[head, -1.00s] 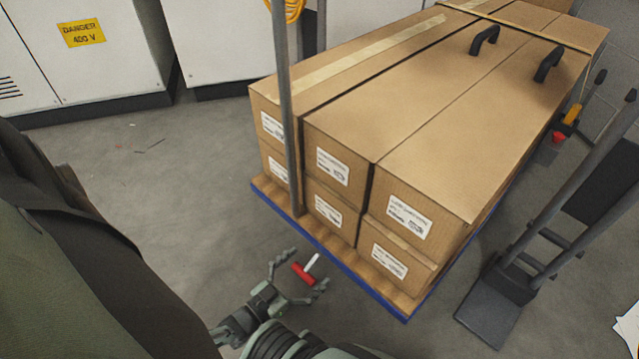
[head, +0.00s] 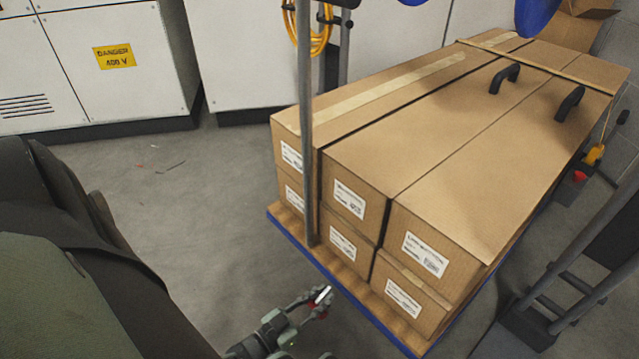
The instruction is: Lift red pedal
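The red pedal (head: 318,306) with its pale metal stem (head: 323,294) is low in the head view, just off the near left edge of the blue-edged pallet platform (head: 345,286). It is small and largely covered by my fingers. My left gripper (head: 319,303) reaches in from the bottom, its fingers drawn together with the red pedal between them. They look shut on it. Whether the pedal has been raised I cannot tell. My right gripper is not in view.
Strapped cardboard boxes (head: 405,150) fill the platform, with a grey upright post (head: 306,150) at its left corner. A hand truck (head: 570,290) stands at right. White cabinets (head: 120,75) line the back.

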